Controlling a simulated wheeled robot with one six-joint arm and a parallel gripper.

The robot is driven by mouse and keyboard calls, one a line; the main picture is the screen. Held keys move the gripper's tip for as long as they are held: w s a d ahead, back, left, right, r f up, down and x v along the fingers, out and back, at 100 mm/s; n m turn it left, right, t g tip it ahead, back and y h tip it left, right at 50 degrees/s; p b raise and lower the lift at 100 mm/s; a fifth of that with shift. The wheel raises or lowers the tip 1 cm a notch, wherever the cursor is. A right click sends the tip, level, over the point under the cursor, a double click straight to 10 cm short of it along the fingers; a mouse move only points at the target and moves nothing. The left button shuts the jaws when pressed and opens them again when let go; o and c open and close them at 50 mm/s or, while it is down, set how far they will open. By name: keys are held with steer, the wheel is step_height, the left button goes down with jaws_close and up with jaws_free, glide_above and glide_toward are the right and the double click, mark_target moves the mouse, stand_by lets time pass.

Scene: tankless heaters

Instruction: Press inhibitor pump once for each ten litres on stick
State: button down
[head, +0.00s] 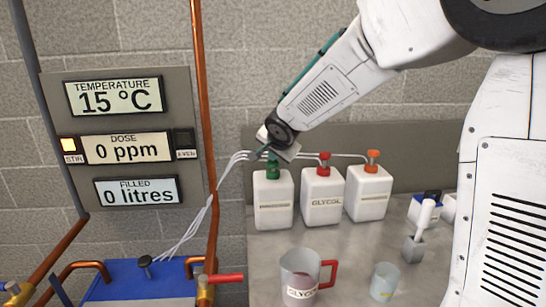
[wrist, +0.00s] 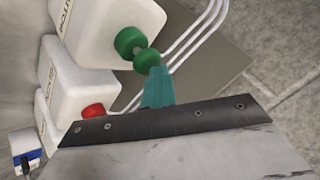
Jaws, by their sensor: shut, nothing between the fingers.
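A white bottle (head: 273,203) with a green pump top (head: 273,165) stands at the left of a row of bottles; its label is too small to read. In the wrist view the green pump (wrist: 130,42) shows at the top centre. My gripper (head: 265,150) is shut and empty, right at the green pump top. Its teal fingers (wrist: 157,86) reach up to the green cap in the wrist view; I cannot tell whether they touch. The dose display (head: 126,149) reads 0 ppm and the filled display (head: 137,191) 0 litres. No readable stick shows.
A red-topped GLYCOL bottle (head: 322,197) and an orange-topped bottle (head: 368,193) stand to the right. White tubes run left from the pumps. A red-handled jug (head: 300,271) and a clear cup (head: 384,281) stand in front. A blue tank (head: 140,283) is at lower left.

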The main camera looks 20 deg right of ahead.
mark_target(274, 163)
steer(key=shift+r, duration=1.5)
steer(key=shift+r, duration=0.1)
step_height(274, 163, up, 5)
steer(key=shift+f, duration=0.1)
